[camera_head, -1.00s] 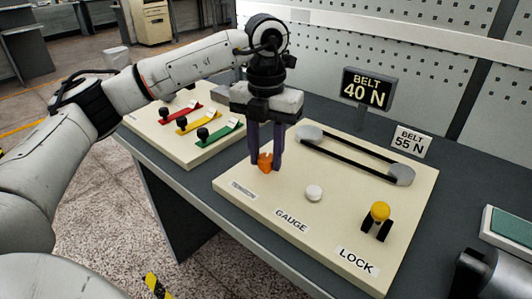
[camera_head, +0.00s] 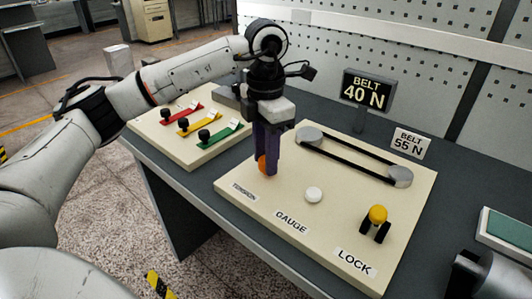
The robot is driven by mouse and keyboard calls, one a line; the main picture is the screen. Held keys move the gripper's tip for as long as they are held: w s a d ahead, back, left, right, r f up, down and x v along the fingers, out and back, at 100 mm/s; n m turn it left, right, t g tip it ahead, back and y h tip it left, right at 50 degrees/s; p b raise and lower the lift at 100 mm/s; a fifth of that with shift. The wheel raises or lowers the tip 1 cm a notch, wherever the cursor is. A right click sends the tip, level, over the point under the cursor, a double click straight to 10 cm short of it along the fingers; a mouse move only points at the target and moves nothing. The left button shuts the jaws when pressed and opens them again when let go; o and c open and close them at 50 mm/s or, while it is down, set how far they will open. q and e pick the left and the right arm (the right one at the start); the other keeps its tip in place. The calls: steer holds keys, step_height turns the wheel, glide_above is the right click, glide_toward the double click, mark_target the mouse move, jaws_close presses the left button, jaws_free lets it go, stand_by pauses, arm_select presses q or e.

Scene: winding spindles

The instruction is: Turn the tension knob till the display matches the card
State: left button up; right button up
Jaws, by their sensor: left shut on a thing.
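The orange tension knob (camera_head: 262,165) sits on the cream panel (camera_head: 318,236) above the TENSION label (camera_head: 244,192). My left gripper (camera_head: 268,168) points down and is shut on the knob, which its fingers partly hide. The dark display (camera_head: 366,91) reads "BELT 40 N". The white card (camera_head: 408,143) beside it reads "BELT 55 N". My right gripper does not show clearly; a dark shape is at the lower right edge.
The panel also bears a white gauge button (camera_head: 313,194), a belt on two grey pulleys (camera_head: 399,176) and a yellow-topped lock lever (camera_head: 378,214). A second panel (camera_head: 160,135) with red, yellow and green sliders stands at the left. A green-topped box (camera_head: 508,225) is at the right.

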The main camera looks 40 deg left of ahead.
arm_select(q)
steer(key=m, duration=0.5)
steer(key=shift+w+r+m+p, duration=0.1)
steer(key=shift+m+p, duration=0.2)
steer(key=shift+p, duration=0.05)
steer(key=shift+w+a+m, duration=0.1)
steer(key=shift+m, duration=2.2)
steer(key=o, duration=1.1)
steer(key=shift+c, duration=0.2)
step_height(320, 180, up, 10)
steer(key=p, duration=0.1)
